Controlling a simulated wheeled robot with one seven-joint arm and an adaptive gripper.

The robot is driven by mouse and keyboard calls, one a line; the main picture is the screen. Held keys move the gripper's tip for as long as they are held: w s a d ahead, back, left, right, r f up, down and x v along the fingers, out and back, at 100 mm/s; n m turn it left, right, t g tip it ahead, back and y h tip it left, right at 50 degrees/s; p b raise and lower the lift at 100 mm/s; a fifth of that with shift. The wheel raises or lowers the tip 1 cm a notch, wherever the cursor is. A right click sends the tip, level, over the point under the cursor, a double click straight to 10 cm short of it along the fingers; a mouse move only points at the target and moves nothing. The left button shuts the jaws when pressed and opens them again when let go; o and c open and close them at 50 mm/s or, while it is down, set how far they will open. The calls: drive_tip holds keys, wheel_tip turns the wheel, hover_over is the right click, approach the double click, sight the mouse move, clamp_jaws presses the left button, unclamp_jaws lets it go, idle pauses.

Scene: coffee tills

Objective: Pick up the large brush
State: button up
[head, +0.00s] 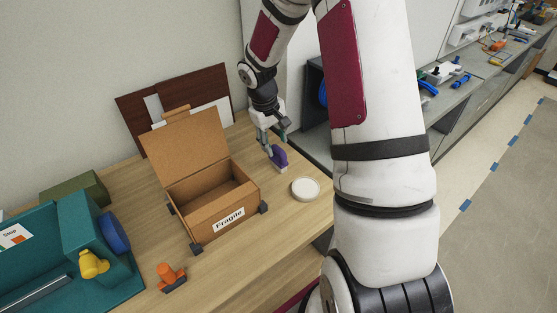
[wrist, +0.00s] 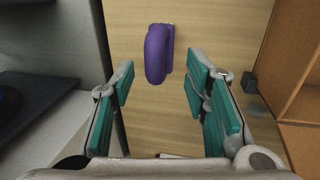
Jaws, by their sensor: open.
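The large brush (head: 278,157) has a purple handle over a pale base and lies on the wooden table, right of the cardboard box. In the wrist view the brush (wrist: 157,52) lies ahead of and between the fingers, near the top of the picture. My gripper (head: 270,146) is open and empty, just above the brush in the head view. In the wrist view my gripper (wrist: 160,84) shows its teal finger pads spread wide, with bare table between them. Whether the fingertips touch the brush I cannot tell.
An open cardboard box (head: 218,219) marked "Fragile" stands left of the brush. A round white dish (head: 305,189) lies close by on the right. An orange-handled item (head: 171,277) and a teal case (head: 86,240) are farther left. A grey panel borders the table's right edge.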

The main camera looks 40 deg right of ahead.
sight(277, 147)
drive_tip(key=shift+w+d+f+p, duration=0.15)
drive_tip(key=shift+d+f, duration=0.1)
drive_tip(key=shift+f, duration=0.55)
drive_tip(key=shift+w+d+f+p, duration=0.15)
drive_tip(key=shift+d+f, duration=0.15)
drive_tip(key=shift+f, duration=0.55)
drive_tip(key=shift+w+d+f+p, duration=0.15)
drive_tip(key=shift+d+f, duration=0.1)
drive_tip(key=shift+f, duration=0.55)
clamp_jaws()
